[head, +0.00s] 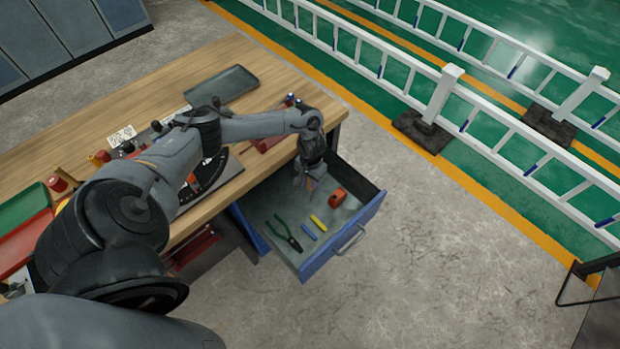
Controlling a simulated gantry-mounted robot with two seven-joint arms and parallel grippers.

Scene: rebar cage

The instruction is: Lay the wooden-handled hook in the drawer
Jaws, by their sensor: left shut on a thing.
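The open blue drawer (369,215) sticks out from the front right of the wooden workbench. My left gripper (309,183) points down over the back part of the drawer. It is shut on a small brownish piece (310,186), which looks like the wooden handle of the hook. The rest of the hook is hidden or too small to make out. I cannot tell whether the piece touches the drawer floor. My right gripper is not in view.
In the drawer lie green-handled pliers (287,232), a blue piece (308,232), a yellow piece (319,223) and an orange block (338,197). A dark tray (222,84) sits on the workbench (190,65). Green and red trays stand at the left. White railings (445,95) run beyond.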

